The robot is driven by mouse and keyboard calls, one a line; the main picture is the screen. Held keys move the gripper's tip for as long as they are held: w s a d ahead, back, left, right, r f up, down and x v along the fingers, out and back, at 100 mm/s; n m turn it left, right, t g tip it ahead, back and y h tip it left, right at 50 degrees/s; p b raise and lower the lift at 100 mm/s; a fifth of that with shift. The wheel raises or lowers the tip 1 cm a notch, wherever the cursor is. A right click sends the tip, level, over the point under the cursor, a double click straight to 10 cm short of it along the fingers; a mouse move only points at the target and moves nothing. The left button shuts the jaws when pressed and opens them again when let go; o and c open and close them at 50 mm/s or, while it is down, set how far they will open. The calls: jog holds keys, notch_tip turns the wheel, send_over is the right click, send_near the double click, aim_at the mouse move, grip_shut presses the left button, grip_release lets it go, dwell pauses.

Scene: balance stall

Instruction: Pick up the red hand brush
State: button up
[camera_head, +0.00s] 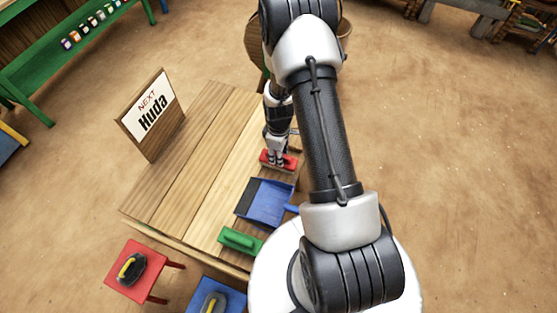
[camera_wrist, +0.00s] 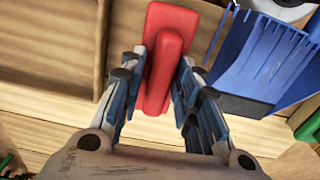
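The red hand brush (camera_head: 289,163) lies on the wooden table near its right edge. In the wrist view, the brush (camera_wrist: 163,72) extends between the fingers, its raised grip running lengthwise. My gripper (camera_head: 276,157) is down over the brush from above. In the wrist view, my gripper (camera_wrist: 165,62) has its fingers apart, one on each side of the raised grip. A narrow gap shows at the left finger, and the right fingertip is very close to the grip. I cannot tell whether it touches. In the head view the fingers hide part of the brush.
A blue dustpan (camera_head: 265,202) lies beside the brush, and a green brush (camera_head: 240,240) lies beyond it at the table's near edge. A sign reading "NEXT Huda" (camera_head: 150,115) stands on the left side. Red (camera_head: 117,284) and blue (camera_head: 232,300) stools stand by the table.

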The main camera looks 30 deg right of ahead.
grip_shut()
dwell(0.3)
notch_tip(320, 180, up, 20)
jog(key=p, duration=0.5)
jog(key=shift+c, duration=1.2)
grip_release()
jog(key=c, duration=0.4)
jog(key=shift+o, duration=0.2)
jog(key=shift+a, duration=0.1)
